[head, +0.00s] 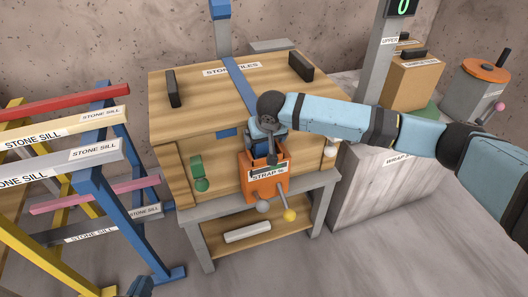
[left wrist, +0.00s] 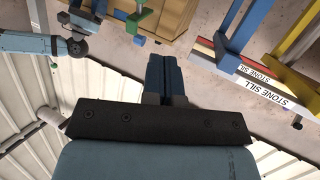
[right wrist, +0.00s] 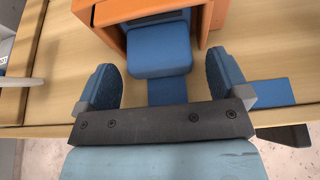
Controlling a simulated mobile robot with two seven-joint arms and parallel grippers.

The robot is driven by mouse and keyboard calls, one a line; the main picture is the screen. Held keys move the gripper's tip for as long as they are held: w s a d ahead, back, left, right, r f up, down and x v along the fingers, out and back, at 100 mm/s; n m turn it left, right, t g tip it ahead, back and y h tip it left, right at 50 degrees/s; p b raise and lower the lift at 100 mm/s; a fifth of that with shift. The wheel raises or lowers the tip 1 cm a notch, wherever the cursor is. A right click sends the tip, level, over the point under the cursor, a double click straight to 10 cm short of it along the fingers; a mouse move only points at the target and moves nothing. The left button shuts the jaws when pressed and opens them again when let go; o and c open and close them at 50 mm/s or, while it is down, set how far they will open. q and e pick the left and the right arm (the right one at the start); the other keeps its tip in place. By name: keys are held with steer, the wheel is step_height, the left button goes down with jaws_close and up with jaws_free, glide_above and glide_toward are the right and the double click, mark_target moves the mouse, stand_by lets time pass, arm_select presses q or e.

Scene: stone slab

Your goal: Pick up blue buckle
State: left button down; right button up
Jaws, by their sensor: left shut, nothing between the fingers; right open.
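The blue buckle (right wrist: 158,58) is a rounded blue block in the right wrist view. It sits at the mouth of an orange holder (right wrist: 110,38), in line with a blue strap. My right gripper (right wrist: 163,82) is open, with one blue finger on each side of the buckle's near end; I see gaps beside it and no grip. In the head view my right gripper (head: 267,130) is above the orange holder (head: 253,190) labelled STRAP and partly hides the buckle. My left gripper (left wrist: 166,75) is shut and empty, away from the crate.
The wooden crate (head: 190,118) stands on a grey-framed bench, with a blue strap (head: 240,84) over its top. A green handle (head: 201,184) is left of the holder; grey and yellow knobbed levers (head: 289,215) stick out below. A blue rack (head: 130,225) with labelled sills stands left.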

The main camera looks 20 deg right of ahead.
steer(key=shift+w+f, duration=0.25)
steer(key=shift+f, duration=0.35)
steer(key=c, duration=1)
steer(key=shift+r, duration=0.1)
